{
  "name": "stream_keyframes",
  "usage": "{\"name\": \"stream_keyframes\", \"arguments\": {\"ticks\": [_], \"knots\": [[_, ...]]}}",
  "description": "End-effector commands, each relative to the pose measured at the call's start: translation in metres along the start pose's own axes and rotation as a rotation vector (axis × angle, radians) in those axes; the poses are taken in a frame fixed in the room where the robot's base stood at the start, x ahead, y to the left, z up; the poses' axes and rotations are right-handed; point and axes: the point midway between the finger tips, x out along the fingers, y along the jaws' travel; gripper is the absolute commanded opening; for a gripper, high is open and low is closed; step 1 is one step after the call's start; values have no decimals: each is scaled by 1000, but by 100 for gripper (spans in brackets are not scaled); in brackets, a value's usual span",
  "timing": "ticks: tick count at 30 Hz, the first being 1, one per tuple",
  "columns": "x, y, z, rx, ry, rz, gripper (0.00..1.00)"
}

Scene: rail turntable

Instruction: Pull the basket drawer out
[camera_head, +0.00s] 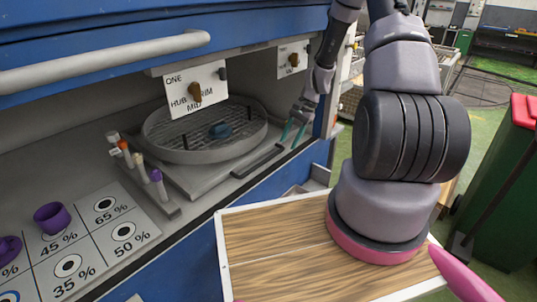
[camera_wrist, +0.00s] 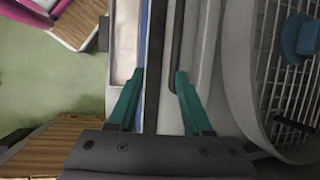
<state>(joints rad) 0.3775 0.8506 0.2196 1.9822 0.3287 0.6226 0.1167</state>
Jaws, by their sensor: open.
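The basket drawer (camera_head: 190,180) is a grey tray in the recess of the blue cabinet, carrying a round grey wire basket (camera_head: 165,150) with a blue block (camera_head: 220,130) in it. A dark bar handle (camera_head: 258,162) runs along its front edge. My gripper (camera_head: 293,132) has teal fingers and is open and empty, over the front edge at the handle's far right end. In the wrist view the gripper (camera_wrist: 160,75) shows the handle (camera_wrist: 177,45) just ahead of its right fingertip, not clearly between the fingers. The basket (camera_wrist: 255,85) lies to the right. Contact cannot be told.
A sign with a brown knob (camera_head: 195,92) hangs above the basket. Coloured-cap tubes (camera_head: 140,165) stand in a rack at left, beside a percentage board (camera_head: 90,245) with purple cups. The cabinet's grey bar (camera_head: 110,62) crosses above. A wooden-topped surface (camera_head: 280,250) is in front.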

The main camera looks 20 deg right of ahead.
Motion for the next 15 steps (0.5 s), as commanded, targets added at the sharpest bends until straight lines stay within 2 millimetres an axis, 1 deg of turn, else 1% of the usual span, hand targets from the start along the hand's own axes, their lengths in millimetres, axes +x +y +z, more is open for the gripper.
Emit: {"name": "stream_keyframes", "arguments": {"ticks": [1, 8, 9, 12, 15], "knots": [[5, -5, 10, -3, -2, 2, 50], [26, -26, 51, -3, -1, 2, 50], [32, -26, 53, -1, -2, 3, 50], [51, -25, 52, 2, -3, 3, 50], [64, -26, 51, 1, -2, 2, 50]]}}
